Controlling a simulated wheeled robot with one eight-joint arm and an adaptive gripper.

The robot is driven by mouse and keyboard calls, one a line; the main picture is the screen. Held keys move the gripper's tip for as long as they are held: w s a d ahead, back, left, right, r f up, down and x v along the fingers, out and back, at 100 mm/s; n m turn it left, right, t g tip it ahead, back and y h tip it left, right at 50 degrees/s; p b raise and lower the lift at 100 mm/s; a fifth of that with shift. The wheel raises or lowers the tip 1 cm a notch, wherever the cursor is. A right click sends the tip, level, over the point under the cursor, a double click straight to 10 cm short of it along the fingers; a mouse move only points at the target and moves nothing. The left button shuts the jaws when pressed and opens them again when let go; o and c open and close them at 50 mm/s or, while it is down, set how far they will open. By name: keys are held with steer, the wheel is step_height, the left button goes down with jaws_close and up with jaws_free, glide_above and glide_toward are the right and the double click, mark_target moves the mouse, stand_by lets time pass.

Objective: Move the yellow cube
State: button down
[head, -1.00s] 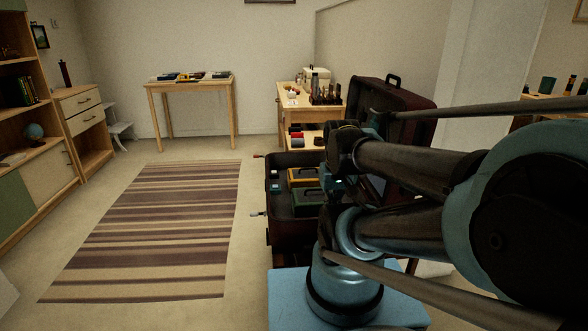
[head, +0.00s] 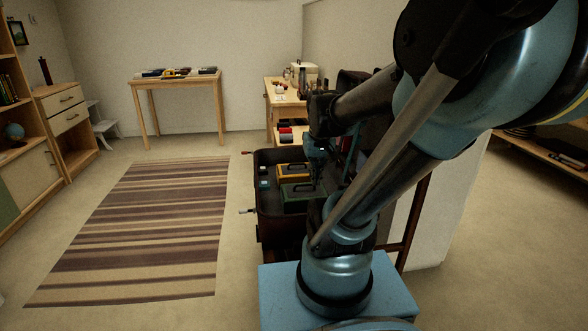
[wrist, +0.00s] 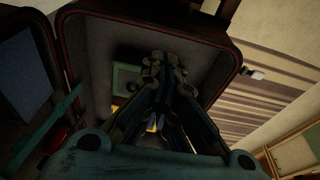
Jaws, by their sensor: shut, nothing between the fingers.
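I cannot make out a separate yellow cube. A yellow box-like case (head: 292,172) lies in the open dark red suitcase (head: 256,215), behind a green case (head: 298,198). In the wrist view the green case (wrist: 124,75) shows left of the fingers, and a patch of yellow (wrist: 152,125) shows partly hidden behind them. My gripper (head: 318,182) points down over the suitcase's right part. In the wrist view my gripper (wrist: 165,62) is shut and empty; whether it touches anything below is unclear.
A small teal block (head: 264,183) lies at the suitcase's left side. The suitcase walls and raised lid enclose the space around my gripper. A wooden desk (head: 275,90) stands behind. A striped rug (head: 140,225) lies on clear floor at left.

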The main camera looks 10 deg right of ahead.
steer(key=w, duration=1.6)
glide_toward(294, 171)
steer(key=s+r, duration=0.3)
steer(key=s, duration=0.3)
steer(key=shift+t, duration=0.4)
steer(key=x, duration=0.9)
steer(key=shift+w+f, duration=0.3)
steer(key=shift+w, duration=1.75)
steer(key=shift+r, duration=0.1)
steer(key=w, duration=0.9)
steer(key=shift+w, duration=0.25)
